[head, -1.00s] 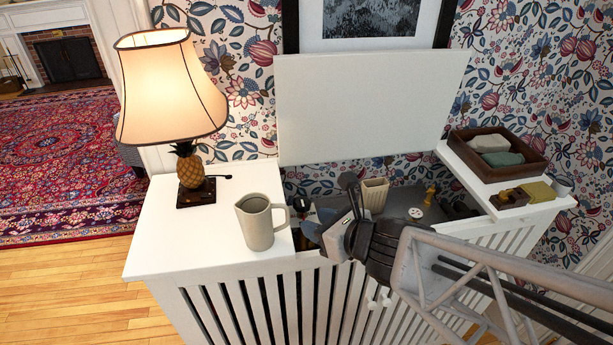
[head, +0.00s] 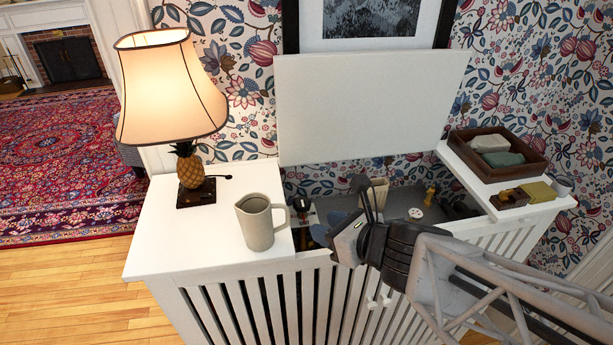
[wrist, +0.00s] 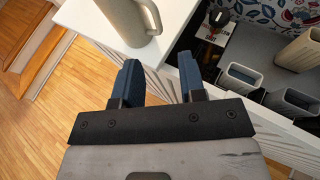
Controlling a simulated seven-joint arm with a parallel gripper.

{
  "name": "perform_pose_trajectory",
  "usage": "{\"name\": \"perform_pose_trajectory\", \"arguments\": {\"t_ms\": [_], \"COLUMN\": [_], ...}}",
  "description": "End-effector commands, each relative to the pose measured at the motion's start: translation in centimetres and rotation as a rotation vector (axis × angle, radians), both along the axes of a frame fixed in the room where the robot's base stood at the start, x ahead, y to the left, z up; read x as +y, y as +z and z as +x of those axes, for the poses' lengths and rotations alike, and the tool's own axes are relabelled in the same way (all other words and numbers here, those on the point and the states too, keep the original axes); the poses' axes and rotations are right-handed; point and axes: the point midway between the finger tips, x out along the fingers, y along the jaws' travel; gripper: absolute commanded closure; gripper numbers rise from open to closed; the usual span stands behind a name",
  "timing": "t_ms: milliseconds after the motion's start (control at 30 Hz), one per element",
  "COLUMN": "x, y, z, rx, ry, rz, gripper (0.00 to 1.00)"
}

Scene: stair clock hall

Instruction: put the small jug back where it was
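The small jug (head: 259,226), grey-beige with a handle on its right, stands upright on the left part of the white cabinet top (head: 160,240). In the wrist view the jug (wrist: 124,18) is at the top, beyond the left finger and cut off by the frame. My gripper (head: 347,203) is to the right of the jug, over the front of the open compartment. In the wrist view my gripper (wrist: 159,74) has its blue fingers apart, with nothing between them but the cabinet edge beyond. The jug is clear of the fingers.
A lit pineapple lamp (head: 190,168) stands left of the jug. The raised white lid (head: 370,105) leans behind the open compartment, which holds a ribbed beige cup (head: 379,192) and small items. A wooden tray (head: 530,168) sits on the right top. Bare top lies in front of the lamp.

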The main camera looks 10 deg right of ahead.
Motion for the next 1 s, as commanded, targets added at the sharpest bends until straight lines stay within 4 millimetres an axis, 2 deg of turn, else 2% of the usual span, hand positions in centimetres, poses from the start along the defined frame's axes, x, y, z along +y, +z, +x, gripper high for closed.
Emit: {"name": "perform_pose_trajectory", "arguments": {"t_ms": [267, 467, 800, 1000], "x": [0.1, 0.8, 2.6, 2.4], "y": [0.1, 0.5, 1.7, 2.1], "z": [-0.1, -0.5, -2.9, -4.5], "rx": [-0.004, -0.04, -0.192, -0.295], "ry": [0.013, 0.114, 0.534, 0.829], "rz": [-0.014, -0.123, -0.555, -0.834], "gripper": [0.62, 0.62, 0.62, 0.62]}}
